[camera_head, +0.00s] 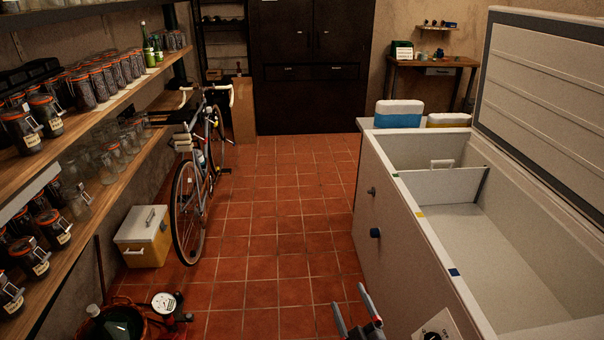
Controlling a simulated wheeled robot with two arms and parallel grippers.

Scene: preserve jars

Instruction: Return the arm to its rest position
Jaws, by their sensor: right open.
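My right gripper (353,306) shows at the bottom edge of the head view, right of the middle. Its two fingers are apart with nothing between them, and they point up over the tiled floor, to the left of the chest freezer (408,262). The rest of that arm is mostly out of the picture. My left gripper is not in view. Preserve jars with orange-red seals (22,131) stand in rows on the wooden shelves (110,100) at the left, well away from the gripper.
The freezer's lid (548,85) stands open, and the visible inside looks empty. A bicycle (188,205) and a yellow-and-white cooler box (144,236) stand at the left. A pressure gauge (164,302) is at the lower left. The tiled floor (285,215) between is clear.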

